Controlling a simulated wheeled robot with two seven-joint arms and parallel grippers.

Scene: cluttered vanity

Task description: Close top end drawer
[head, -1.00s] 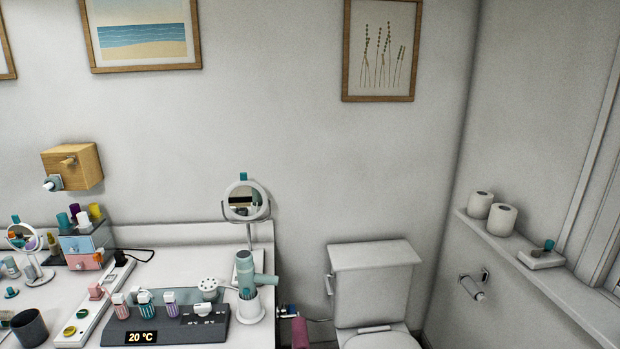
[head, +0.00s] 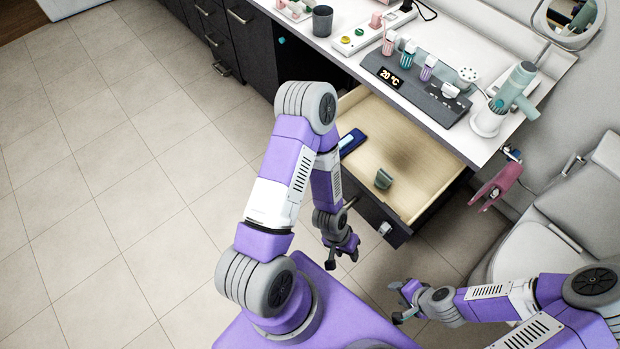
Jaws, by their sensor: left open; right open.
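The top end drawer (head: 408,160) is pulled out from under the right end of the white vanity counter. Its inside is pale wood, its front is dark, and a small light handle (head: 384,228) shows on the front. A dark blue flat item (head: 351,142) and a small grey-green object (head: 383,179) lie in it. My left gripper (head: 341,257) is open and empty, pointing down in front of the drawer's left part. My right gripper (head: 398,302) is open and empty, farther in front and to the right of the handle. Neither appears to touch the drawer. My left arm hides the drawer's left corner.
A hair dryer (head: 515,90) in a white holder and a dark panel (head: 418,85) stand on the counter above the drawer. A pink hair tool (head: 497,186) hangs beside the counter's end. A toilet (head: 555,225) stands at right. The tiled floor (head: 120,190) at left is clear.

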